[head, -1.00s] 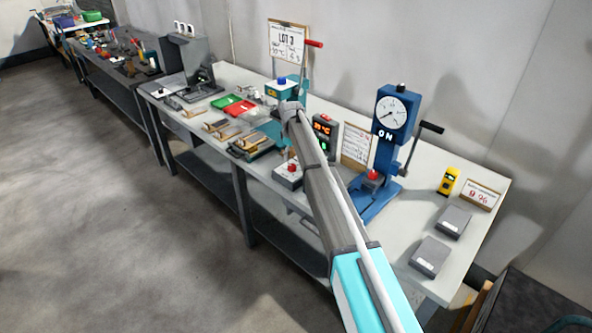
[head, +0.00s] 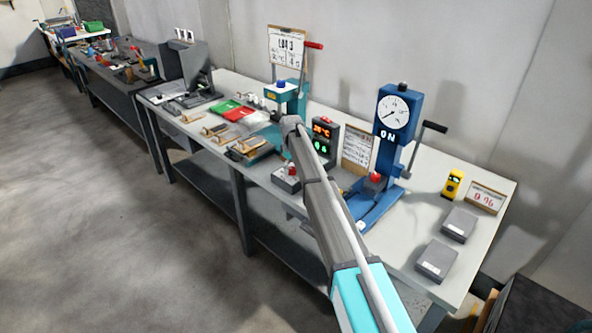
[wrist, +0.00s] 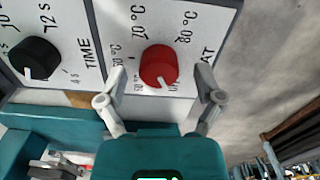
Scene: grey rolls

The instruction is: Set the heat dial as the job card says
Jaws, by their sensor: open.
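The red heat dial (wrist: 158,66) is in the middle of the wrist view, on a white panel marked in °C. Its white pointer mark is on its lower side, away from the 70 °C and 80 °C labels. My gripper (wrist: 160,78) is open, with one finger on each side of the dial; contact cannot be told. A black time dial (wrist: 36,58) is to the left. In the head view, the job card (head: 287,47) headed LOT 3 hangs at the back; its handwriting is too blurred to read surely. My arm hides the dial and gripper there.
A small display (head: 322,137) with red and green digits stands right of my arm. A blue press (head: 396,140) marked ON is further right, with two grey boxes (head: 447,240) near the bench edge. Red and green trays (head: 236,113) lie to the left.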

